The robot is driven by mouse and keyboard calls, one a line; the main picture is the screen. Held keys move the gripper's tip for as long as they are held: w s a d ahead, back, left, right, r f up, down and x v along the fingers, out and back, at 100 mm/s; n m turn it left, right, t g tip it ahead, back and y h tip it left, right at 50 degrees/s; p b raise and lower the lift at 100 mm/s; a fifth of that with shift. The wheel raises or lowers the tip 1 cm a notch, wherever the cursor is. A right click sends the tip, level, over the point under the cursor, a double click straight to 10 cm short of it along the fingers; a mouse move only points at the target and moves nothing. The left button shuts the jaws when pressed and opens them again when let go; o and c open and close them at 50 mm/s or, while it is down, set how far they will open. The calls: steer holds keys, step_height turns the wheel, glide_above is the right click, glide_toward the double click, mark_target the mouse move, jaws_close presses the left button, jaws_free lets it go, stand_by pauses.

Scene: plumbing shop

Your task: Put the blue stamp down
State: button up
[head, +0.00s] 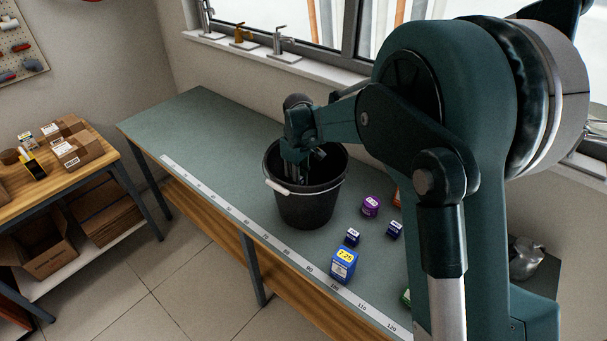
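My gripper (297,175) points down into the black bucket (309,209), with its fingers inside the rim. Whether the fingers are open or shut, and whether they hold anything, is too small and dark to tell. A blue block with a yellow label (344,264) stands on the bench near the ruler strip. Two smaller dark blue blocks stand near it, one on the left (352,238) and one on the right (394,230). I cannot tell which of these, if any, is the blue stamp. The bottom of the bucket is hidden.
The green bench top (205,128) is clear left of the bucket. A purple item (371,206) stands right of the bucket. A ruler strip (250,229) runs along the front edge. Faucets (279,41) stand on the windowsill behind. My arm hides the bench's right part.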

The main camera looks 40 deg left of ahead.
steer(key=shift+f, duration=2.95)
steer(key=shift+f, duration=0.1)
steer(key=shift+f, duration=1.75)
steer(key=shift+f, duration=0.2)
steer(key=o, duration=0.9)
steer(key=shift+r, duration=0.25)
step_height(320, 180, up, 12)
steer(key=shift+f, duration=0.1)
steer(key=shift+c, duration=0.5)
